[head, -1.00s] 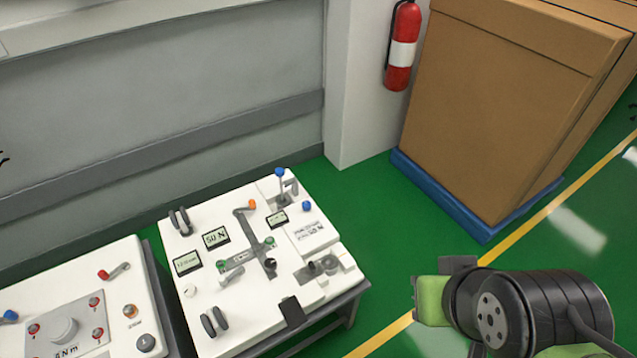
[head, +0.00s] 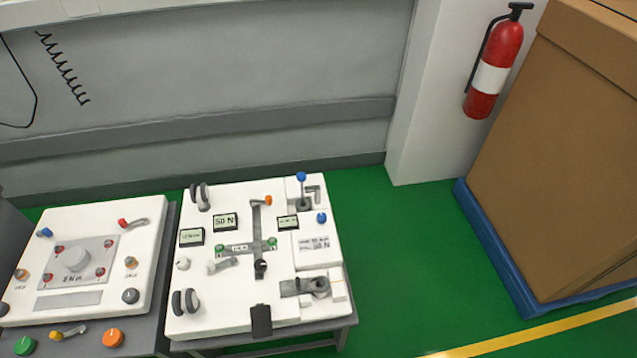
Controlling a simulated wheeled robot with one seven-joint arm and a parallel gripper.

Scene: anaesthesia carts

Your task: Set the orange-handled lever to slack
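In the head view an orange-tipped lever (head: 267,201) stands near the back of the white panel (head: 200,322) on the right-hand cart. Its orange end points to the right, and a grey bar runs from it towards the front. The lettering near it is too small to read, so I cannot tell which setting it is at. My gripper is not in view.
Blue-knobbed levers (head: 301,177), small displays (head: 225,222) and a dark clip (head: 261,320) share the panel. A second cart (head: 135,220) stands at left. A boxed pallet (head: 500,255) and fire extinguisher (head: 493,70) are at right. Green floor (head: 410,260) is free between.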

